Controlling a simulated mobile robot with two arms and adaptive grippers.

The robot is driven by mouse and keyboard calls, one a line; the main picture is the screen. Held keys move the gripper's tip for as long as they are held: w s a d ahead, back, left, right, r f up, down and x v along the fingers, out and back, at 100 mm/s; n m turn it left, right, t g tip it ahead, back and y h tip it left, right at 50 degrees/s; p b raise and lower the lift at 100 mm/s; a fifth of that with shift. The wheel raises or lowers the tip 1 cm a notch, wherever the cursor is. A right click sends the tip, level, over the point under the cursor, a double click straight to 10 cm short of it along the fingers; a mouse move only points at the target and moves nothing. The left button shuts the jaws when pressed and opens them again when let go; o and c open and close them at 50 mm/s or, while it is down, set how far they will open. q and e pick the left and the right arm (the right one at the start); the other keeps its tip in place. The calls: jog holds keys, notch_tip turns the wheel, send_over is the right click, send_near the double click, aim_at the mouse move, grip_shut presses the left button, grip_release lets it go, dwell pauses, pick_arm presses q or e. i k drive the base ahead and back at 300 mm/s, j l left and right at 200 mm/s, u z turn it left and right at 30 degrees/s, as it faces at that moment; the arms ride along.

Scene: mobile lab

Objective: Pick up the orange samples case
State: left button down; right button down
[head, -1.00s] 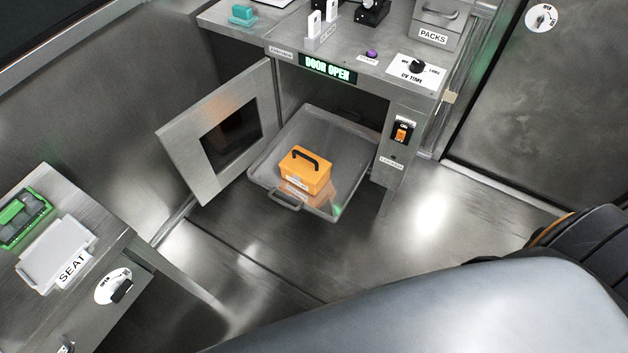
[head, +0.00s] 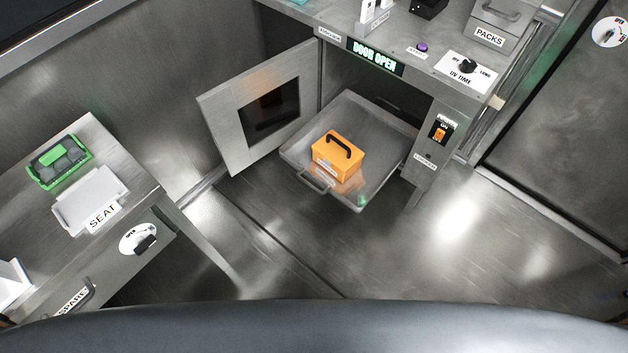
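The orange samples case (head: 338,158) is a small box with a black handle (head: 338,143) on top and a pale label on its front. It sits upright on a grey metal pull-out tray (head: 385,130), which stands out of the open chamber under the counter. Neither of my grippers shows in the head view, and nothing is seen touching the case.
The chamber door (head: 262,108) stands open left of the tray. A display (head: 375,56) above reads DOOR OPEN. A switch panel (head: 438,132) is right of the tray. A bench with a white SEAT tray (head: 92,200) and a green-framed case (head: 60,160) stands at left. Floor in front is clear.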

aim_at(332, 152)
jog(key=i+l, duration=0.1)
jog(key=i, duration=0.4)
jog(key=i+l+z, duration=0.15)
jog(key=i, duration=0.3)
